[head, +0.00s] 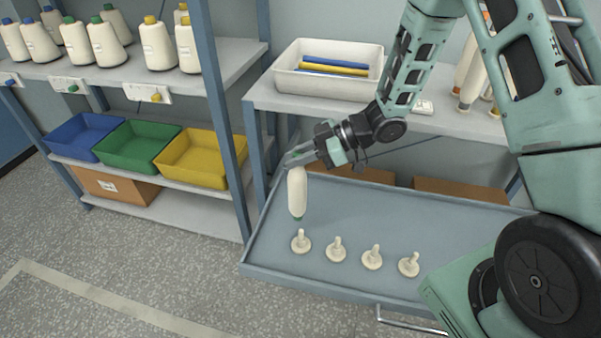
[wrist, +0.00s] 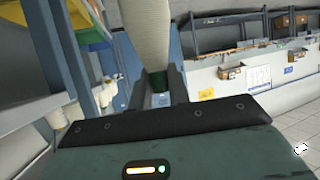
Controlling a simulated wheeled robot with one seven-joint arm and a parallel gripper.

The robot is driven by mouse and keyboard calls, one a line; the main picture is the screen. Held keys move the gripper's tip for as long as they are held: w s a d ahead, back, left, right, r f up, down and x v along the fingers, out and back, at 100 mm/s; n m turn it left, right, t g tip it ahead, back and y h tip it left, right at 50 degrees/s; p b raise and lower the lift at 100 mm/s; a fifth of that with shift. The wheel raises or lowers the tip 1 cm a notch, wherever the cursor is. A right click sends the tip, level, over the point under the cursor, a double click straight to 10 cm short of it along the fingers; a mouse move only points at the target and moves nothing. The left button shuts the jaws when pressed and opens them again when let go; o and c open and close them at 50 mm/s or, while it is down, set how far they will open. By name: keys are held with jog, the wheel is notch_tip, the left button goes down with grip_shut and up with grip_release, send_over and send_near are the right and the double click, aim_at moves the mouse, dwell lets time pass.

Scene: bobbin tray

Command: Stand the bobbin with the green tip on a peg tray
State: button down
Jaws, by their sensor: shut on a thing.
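The bobbin (head: 297,190) is cream with green at its upper end, between the fingers, and a green lower rim. It hangs nearly upright in the head view. My gripper (head: 296,158) is shut on its upper end. In the wrist view the cream body (wrist: 146,35) rises from between the fingers (wrist: 155,82), with green at the grip. The blue-grey peg tray (head: 335,205) carries several cream pegs in a row, all bare. The bobbin's lower end is above the tray, close to the leftmost peg (head: 301,242) in the picture; the exact gap cannot be told.
A rack at the left holds bobbins (head: 105,44) above blue, green and yellow bins (head: 200,165). Its blue post (head: 222,110) stands left of the tray. A white box (head: 290,80) sits on the shelf behind. More bobbins stand behind my arm.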

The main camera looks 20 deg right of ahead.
aim_at(302, 189)
jog(key=shift+s+d+f+n+g+b, duration=0.3)
jog(key=shift+s+f+n+g+b, duration=0.1)
jog(key=shift+n+g, duration=0.15)
notch_tip(302, 189, down, 4)
jog(key=b, duration=0.4)
jog(key=shift+r, duration=0.1)
jog(key=shift+d+r+p, duration=0.1)
jog(key=shift+p, duration=0.25)
dwell(0.3)
dwell(0.8)
jog(key=shift+f+b, duration=0.9)
jog(key=shift+f, duration=1.05)
jog(key=shift+f+b, duration=0.65)
jog(key=shift+f, duration=0.2)
jog(key=c, duration=1.3)
grip_release()
jog(key=shift+o, duration=0.2)
